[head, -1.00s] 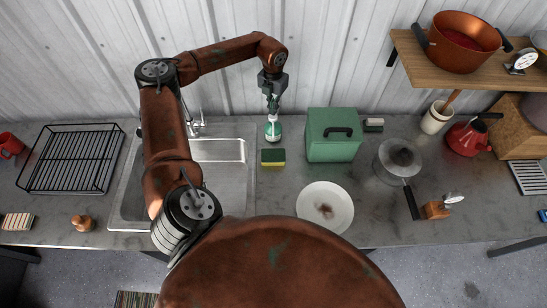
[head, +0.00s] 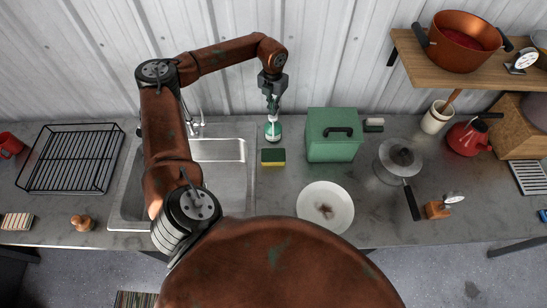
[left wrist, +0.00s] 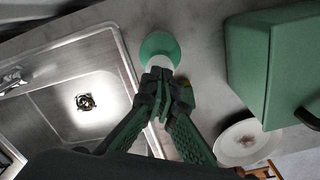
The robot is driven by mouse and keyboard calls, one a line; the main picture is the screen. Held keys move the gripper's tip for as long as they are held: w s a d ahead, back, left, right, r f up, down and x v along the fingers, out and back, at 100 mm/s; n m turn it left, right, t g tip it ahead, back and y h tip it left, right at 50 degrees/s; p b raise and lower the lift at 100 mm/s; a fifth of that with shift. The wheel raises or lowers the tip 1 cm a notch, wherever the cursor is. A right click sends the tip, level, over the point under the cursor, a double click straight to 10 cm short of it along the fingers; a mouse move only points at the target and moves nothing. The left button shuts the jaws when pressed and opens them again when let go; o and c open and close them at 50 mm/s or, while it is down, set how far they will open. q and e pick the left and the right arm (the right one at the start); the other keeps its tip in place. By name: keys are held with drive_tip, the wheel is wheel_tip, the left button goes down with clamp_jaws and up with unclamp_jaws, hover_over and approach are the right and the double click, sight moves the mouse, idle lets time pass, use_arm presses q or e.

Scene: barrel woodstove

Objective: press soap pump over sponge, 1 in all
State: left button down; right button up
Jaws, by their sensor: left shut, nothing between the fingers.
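The soap pump (head: 272,133) is a green bottle with a pale top, standing upright on the counter between the sink and the green box. It also shows in the left wrist view (left wrist: 158,46), seen from above. My left gripper (head: 272,106) is shut and empty, directly over the pump top; its fingertips (left wrist: 160,80) overlap the pump in the wrist view, and I cannot tell whether they touch it. The sponge (head: 273,156), yellow with a dark green top, lies on the counter just in front of the bottle, mostly hidden behind the fingers in the wrist view. My right gripper is not in view.
The sink (head: 228,190) with its faucet (head: 197,124) lies left of the pump. A green box (head: 333,147) stands close on the right. A white plate (head: 325,215) lies in front, a lidded pan (head: 395,166) further right. Bare counter surrounds the sponge.

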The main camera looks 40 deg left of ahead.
use_arm(q)
drive_tip(key=shift+f+b, duration=0.7)
drive_tip(key=shift+f, duration=0.8)
drive_tip(key=shift+s, duration=0.1)
drive_tip(key=shift+r+p, duration=1.1)
drive_tip(key=shift+r, duration=0.55)
wheel_tip(320, 180, up, 6)
drive_tip(key=p, duration=0.3)
drive_tip(key=shift+p, duration=0.35)
